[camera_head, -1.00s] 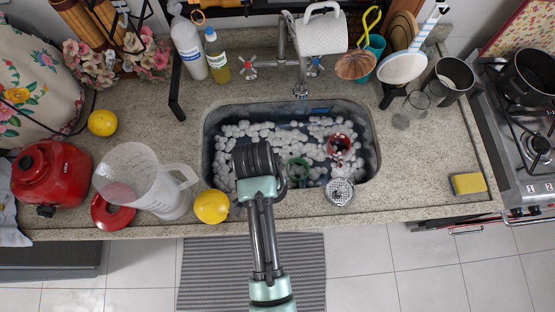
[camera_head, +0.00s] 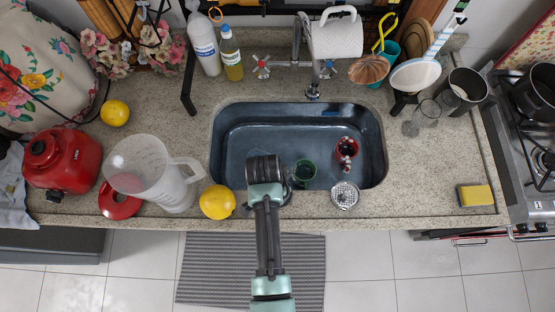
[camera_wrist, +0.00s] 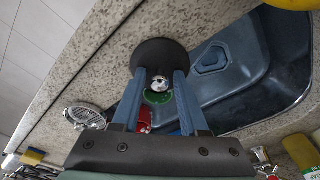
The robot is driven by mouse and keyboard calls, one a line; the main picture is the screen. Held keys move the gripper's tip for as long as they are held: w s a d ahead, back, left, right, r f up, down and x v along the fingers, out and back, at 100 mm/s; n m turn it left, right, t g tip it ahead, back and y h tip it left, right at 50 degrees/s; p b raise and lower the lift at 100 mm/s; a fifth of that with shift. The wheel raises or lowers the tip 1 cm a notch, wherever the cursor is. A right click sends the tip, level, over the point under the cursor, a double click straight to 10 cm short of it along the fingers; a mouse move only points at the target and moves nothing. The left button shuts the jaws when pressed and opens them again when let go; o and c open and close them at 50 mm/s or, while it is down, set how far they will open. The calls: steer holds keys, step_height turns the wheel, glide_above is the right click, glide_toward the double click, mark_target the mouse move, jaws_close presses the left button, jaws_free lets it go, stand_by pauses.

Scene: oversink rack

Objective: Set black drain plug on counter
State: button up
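The black drain plug (camera_wrist: 158,54) shows in the wrist view as a dark round disc with a shiny metal knob. It sits at the tips of my gripper (camera_wrist: 160,76), whose two blue fingers flank the knob and appear closed on it. In that view the plug overlaps the sink's rim and the counter. In the head view my arm hides the plug and fingertips, and the wrist is over the front of the sink (camera_head: 235,145). The speckled stone counter (camera_head: 430,185) surrounds the sink.
A green cup (camera_head: 304,172) and a red cup (camera_head: 347,150) are in the sink. A metal strainer (camera_head: 345,194) is at its front rim. A yellow lemon (camera_head: 217,202) and clear jug (camera_head: 145,165) stand left. Counter is free right of the sink, before the sponge (camera_head: 475,195).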

steer(key=shift+o, duration=0.5)
steer(key=shift+r, duration=0.25)
step_height(320, 180, up, 12)
steer(key=s+a, duration=0.1)
steer(key=w+r+n+t, duration=0.3)
steer(key=w+r+t, duration=0.5)
steer(key=w+r, duration=0.7)
steer(key=w+r+n+t+y, duration=0.1)
steer(key=w+r+t, duration=0.15)
steer(key=r, duration=0.65)
steer(key=w+r+n+t, duration=0.1)
steer(key=r+t, duration=0.2)
steer(key=r, duration=0.6)
steer(key=s+r+n+t, duration=0.1)
steer(key=s+r+t, duration=0.3)
steer(key=r, duration=0.6)
steer(key=s+r+n+t, duration=0.1)
steer(key=s+r+t, duration=0.3)
steer(key=r, duration=0.7)
steer(key=s+d+r+n+t, duration=0.1)
steer(key=s+r+t, duration=0.3)
steer(key=r, duration=0.7)
steer(key=shift+s+n+t, duration=0.35)
steer(key=shift+s+n, duration=0.15)
steer(key=shift+s, duration=0.3)
